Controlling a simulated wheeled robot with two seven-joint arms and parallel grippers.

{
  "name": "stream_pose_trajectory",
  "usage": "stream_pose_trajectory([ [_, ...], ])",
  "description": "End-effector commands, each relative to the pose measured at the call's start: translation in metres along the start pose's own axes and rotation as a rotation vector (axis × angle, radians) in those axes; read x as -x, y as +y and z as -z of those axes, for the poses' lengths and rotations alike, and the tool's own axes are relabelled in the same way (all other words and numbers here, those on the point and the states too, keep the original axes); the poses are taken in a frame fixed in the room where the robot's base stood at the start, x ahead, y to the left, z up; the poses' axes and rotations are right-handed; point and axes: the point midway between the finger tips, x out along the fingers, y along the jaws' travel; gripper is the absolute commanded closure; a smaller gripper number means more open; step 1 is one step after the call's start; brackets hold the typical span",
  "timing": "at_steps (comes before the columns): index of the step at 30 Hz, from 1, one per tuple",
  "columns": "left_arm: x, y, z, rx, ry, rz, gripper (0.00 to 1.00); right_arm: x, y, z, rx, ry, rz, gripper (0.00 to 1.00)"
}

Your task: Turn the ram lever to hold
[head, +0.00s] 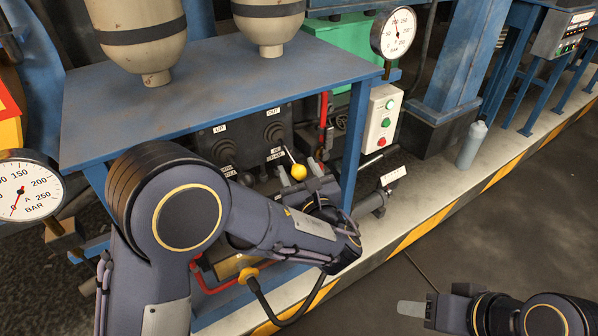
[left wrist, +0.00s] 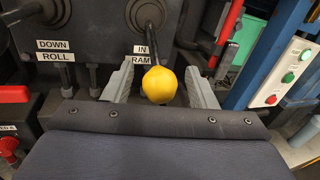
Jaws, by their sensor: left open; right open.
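The ram lever (head: 297,170) has a yellow ball knob on a thin stem and sticks out of a dark control panel (head: 240,135). In the left wrist view the yellow knob (left wrist: 159,85) sits between the two fingers of my left gripper (left wrist: 160,88), with a gap on each side. The stem rises from the knob to a round boot above the labels "IN" and "RAM". My left gripper (head: 312,178) is open at the lever in the head view. My right gripper (head: 420,309) is open and empty at the bottom right, over the floor, far from the panel.
A blue steel frame (head: 225,80) surrounds the panel. A second lever boot (head: 224,150) is to the left. A button box (head: 382,118) with green and red buttons stands at right. A red handle (left wrist: 229,35) is close to the right finger. The floor at right is clear.

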Motion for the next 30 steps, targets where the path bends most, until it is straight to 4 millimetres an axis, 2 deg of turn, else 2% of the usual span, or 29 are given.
stream_pose_trajectory([
  [6, 0.0, 0.0, 0.0, 0.0, 0.0, 0.0, 0.49, 0.0, 0.0, 0.0, 0.0, 0.0, 0.0, 0.49],
  [18, 0.0, 0.0, 0.0, 0.0, 0.0, 0.0, 1.0, 0.0, 0.0, 0.0, 0.0, 0.0, 0.0, 0.49],
  [23, 0.0, 0.0, -0.003, 0.003, 0.008, -0.001, 1.0, 0.003, -0.002, 0.002, 0.0, 0.0, 0.0, 0.49],
  [30, 0.005, -0.004, -0.027, 0.041, 0.156, -0.016, 1.0, 0.039, -0.018, 0.02, 0.0, 0.0, 0.0, 0.49],
])
